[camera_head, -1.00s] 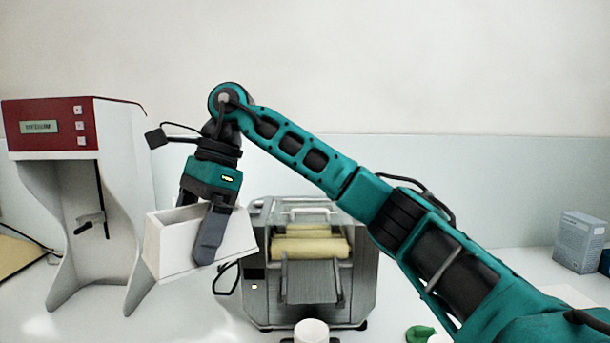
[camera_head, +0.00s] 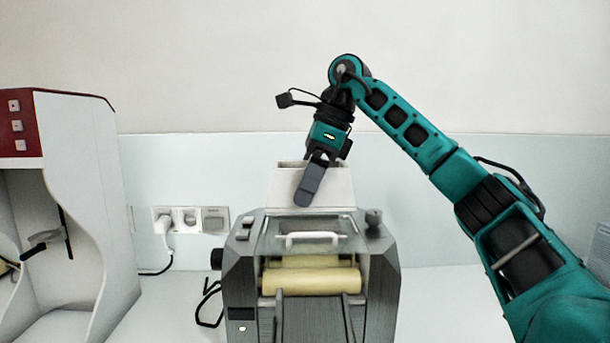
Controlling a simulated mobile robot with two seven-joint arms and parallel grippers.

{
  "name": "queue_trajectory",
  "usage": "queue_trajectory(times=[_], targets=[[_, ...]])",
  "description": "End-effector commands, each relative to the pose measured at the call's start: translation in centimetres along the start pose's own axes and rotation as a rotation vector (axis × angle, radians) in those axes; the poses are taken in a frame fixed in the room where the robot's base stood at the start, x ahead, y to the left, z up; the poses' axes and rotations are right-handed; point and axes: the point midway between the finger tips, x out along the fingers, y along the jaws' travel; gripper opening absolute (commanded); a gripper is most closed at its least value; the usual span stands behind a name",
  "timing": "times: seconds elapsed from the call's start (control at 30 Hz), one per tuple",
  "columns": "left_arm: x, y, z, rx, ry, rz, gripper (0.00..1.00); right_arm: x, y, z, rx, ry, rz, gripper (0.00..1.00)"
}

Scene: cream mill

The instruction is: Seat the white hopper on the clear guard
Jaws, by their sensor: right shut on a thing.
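The white hopper (camera_head: 283,188) is a pale open-topped box, roughly level, over the upper back of the roller mill. My right gripper (camera_head: 311,188) is shut on it from above, with one dark finger down its front face. The clear guard (camera_head: 338,225) is a see-through cover with a white handle (camera_head: 312,239), on top of the mill above the cream rollers (camera_head: 310,281). The hopper's lower edge appears just above the guard's rear edge; I cannot tell whether they touch. My left gripper is not in view.
The grey metal mill (camera_head: 380,285) stands on the white bench (camera_head: 425,300). A red and white machine (camera_head: 85,200) stands at the left. A wall socket (camera_head: 190,220) with a plug and cable is behind. A black knob (camera_head: 374,218) rises at the mill's right rear.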

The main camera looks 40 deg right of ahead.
Motion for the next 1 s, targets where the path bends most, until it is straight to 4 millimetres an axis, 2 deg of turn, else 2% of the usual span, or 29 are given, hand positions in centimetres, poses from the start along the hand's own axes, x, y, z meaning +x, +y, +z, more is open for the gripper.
queue_trajectory(times=[0.27,0.73,1.0], targets=[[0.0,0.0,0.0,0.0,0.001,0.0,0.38,0.2,0.0,-0.2,0.0,0.0,0.0,0.59],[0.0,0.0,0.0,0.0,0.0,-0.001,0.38,2.9,0.0,-1.3,0.001,-0.001,-0.001,0.59],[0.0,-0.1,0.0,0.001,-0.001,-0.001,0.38,3.1,0.0,-1.4,0.001,-0.001,0.0,0.59]])
